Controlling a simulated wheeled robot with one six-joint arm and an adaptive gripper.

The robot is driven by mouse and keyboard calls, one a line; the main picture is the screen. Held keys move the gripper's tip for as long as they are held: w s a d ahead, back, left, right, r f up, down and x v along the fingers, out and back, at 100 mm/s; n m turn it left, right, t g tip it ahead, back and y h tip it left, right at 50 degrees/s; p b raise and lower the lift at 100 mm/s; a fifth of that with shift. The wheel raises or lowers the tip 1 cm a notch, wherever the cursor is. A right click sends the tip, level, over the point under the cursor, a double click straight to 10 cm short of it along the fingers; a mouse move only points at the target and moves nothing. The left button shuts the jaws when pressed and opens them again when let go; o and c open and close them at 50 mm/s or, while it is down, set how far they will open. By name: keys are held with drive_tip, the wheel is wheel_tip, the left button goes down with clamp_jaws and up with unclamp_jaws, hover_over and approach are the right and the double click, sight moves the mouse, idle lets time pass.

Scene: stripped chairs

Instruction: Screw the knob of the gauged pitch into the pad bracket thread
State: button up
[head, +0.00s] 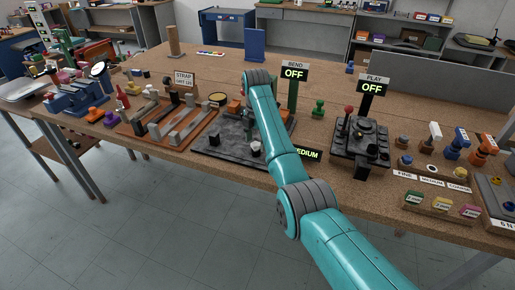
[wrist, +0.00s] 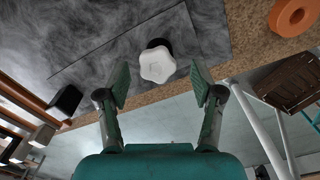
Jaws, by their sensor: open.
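A white lobed knob (wrist: 158,64) with a dark cylindrical part behind it shows in the wrist view over a smoky dark plate (wrist: 100,50). It lies just beyond and between the fingertips of my open gripper (wrist: 159,82), with gaps at both sides. In the head view the white knob (head: 255,150) is near the front of the dark plate (head: 215,146), beside my arm. My gripper is mostly hidden behind the arm there. A lit sign reading MEDIUM (head: 308,154) stands at the plate's right. I cannot make out the bracket thread.
Small knobs (head: 405,160) stand behind FINE, MEDIUM and COARSE labels (head: 432,181) at the right. A dark fixture (head: 360,142) is under the PLAY OFF sign (head: 373,84). The BEND sign (head: 294,74) also reads OFF. A strap tray (head: 150,128) is left of the plate.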

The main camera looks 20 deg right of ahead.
drive_tip(key=n, duration=0.3)
idle(0.4)
drive_tip(key=shift+f, duration=1.2)
clamp_jaws()
